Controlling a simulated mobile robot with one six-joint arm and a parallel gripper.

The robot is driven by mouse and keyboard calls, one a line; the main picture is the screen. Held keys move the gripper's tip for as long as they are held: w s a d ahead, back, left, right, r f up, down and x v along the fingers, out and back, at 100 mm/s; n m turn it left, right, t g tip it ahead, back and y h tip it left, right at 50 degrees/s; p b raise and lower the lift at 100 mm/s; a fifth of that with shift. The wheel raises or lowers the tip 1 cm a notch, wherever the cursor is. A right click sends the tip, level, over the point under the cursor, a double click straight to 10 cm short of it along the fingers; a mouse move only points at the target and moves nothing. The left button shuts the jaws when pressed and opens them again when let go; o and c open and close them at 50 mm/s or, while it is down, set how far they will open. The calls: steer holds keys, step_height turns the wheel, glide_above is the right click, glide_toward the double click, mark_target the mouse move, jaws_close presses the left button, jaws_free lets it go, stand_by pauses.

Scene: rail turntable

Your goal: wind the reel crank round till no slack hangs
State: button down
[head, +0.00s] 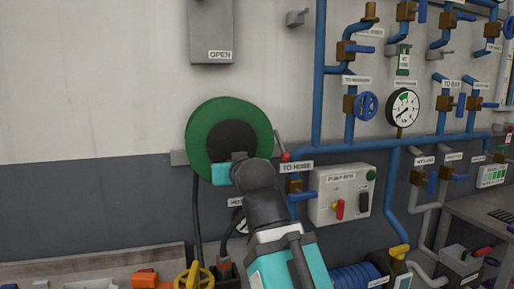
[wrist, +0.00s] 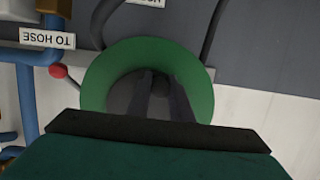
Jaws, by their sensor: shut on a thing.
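The green reel (head: 200,135) with a dark hub is mounted on the wall, left of centre in the head view. It also shows as a green ring in the wrist view (wrist: 97,85). My gripper (wrist: 152,82) reaches to the dark hub and is shut on the reel crank, whose handle is mostly hidden between the dark fingers. In the head view my wrist covers the lower right of the reel. A dark hose (head: 197,215) hangs from the reel's left side down toward the floor; its lower end is partly hidden, so its slack is unclear.
A red-knobbed lever (head: 285,156) stands close to the reel's right side, near the "TO HOSE" label (head: 297,167). Blue pipes (head: 319,80), a gauge (head: 402,108) and a grey switch box (head: 343,193) fill the wall to the right. The wall left of the reel is clear.

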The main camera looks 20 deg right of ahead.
steer(key=shift+w+d+r, duration=0.1)
steer(key=shift+d+r, duration=0.05)
steer(key=shift+d, duration=0.15)
steer(key=shift+d, duration=0.55)
steer(key=shift+d, duration=0.15)
steer(key=shift+d, duration=0.55)
steer(key=shift+d, duration=0.1)
steer(key=shift+d+r+p, duration=0.35)
steer(key=shift+d, duration=0.15)
